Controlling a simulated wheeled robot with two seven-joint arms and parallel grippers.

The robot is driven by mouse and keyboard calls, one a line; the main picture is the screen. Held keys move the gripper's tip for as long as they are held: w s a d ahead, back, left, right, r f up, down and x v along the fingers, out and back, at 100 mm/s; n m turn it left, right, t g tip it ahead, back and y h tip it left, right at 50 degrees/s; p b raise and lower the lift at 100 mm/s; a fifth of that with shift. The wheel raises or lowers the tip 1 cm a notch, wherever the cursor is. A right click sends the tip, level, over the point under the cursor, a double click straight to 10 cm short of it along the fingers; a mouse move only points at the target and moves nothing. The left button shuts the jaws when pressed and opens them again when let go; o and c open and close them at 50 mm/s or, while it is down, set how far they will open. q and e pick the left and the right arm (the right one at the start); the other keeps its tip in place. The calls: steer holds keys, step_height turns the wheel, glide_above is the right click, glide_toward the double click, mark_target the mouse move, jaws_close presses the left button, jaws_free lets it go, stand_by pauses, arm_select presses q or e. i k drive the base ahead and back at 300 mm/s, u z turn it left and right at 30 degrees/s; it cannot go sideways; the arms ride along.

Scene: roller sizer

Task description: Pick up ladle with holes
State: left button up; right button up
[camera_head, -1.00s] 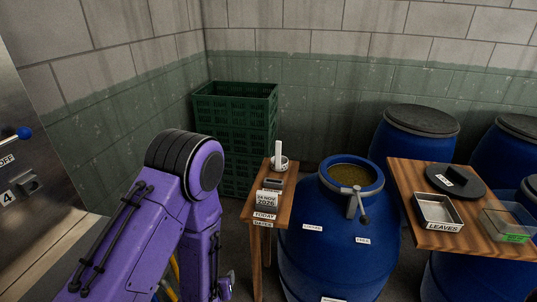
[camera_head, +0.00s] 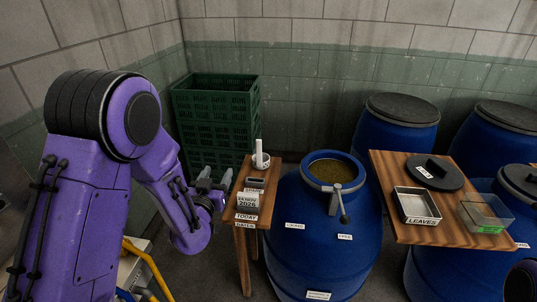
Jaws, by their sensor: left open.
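I cannot make out a ladle with holes for certain. My right gripper is not in view.
Green crates (camera_head: 216,106) are stacked behind. A wider table (camera_head: 386,172) holds a LEAVES tray (camera_head: 416,205).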

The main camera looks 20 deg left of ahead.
mark_target(260, 160)
steer(key=i, duration=0.85)
steer(key=u, duration=0.05)
